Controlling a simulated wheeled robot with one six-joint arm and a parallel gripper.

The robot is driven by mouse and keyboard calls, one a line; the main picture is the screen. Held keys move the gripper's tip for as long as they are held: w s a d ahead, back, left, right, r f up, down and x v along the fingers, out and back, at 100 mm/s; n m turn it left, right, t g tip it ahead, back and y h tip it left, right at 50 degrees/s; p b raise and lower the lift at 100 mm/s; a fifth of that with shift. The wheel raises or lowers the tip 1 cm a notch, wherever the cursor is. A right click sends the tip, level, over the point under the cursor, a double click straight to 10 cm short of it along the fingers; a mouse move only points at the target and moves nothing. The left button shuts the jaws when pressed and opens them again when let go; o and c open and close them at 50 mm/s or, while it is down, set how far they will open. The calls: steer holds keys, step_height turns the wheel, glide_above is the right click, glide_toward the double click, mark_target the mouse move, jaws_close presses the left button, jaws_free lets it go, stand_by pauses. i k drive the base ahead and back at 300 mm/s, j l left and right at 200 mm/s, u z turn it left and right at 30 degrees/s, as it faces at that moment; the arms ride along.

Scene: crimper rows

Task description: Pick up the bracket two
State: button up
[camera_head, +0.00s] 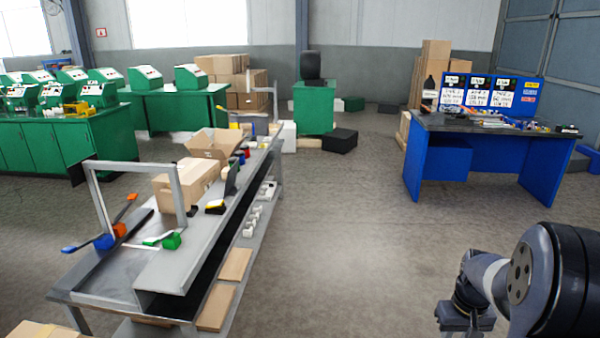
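I cannot make out which thing is bracket two. Several small white-grey parts (252,221) stand in a row on the lower shelf of the long grey bench, and a larger whitish part (267,191) lies farther along. They are too small to identify. Small parts (490,122) also lie on the blue table at the right, too far off to tell apart. My arm is at the bottom right, well apart from both. My gripper's fingertips do not show.
The long grey bench (178,265) at left carries a closed carton (178,190), an open carton (213,145) and coloured parts. The blue table (429,170) stands at right. A green cabinet (314,108) and black box (340,141) are behind. The floor between is clear.

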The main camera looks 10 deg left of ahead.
mark_target(192, 214)
steer(key=i+u, duration=0.1)
steer(key=i, duration=0.75)
steer(key=i+l, duration=0.15)
steer(key=i, duration=0.65)
steer(key=i+u, duration=0.25)
steer(key=u, duration=0.15)
steer(key=i+u, duration=0.25)
steer(key=u, duration=0.2)
steer(key=i+l+u, duration=0.1)
steer(key=i+u, duration=0.15)
steer(key=u, duration=0.15)
steer(key=i+l+u, duration=0.2)
steer(key=u, duration=0.25)
steer(key=i+u, duration=0.75)
steer(key=i+l+u, duration=0.2)
steer(key=u, duration=0.2)
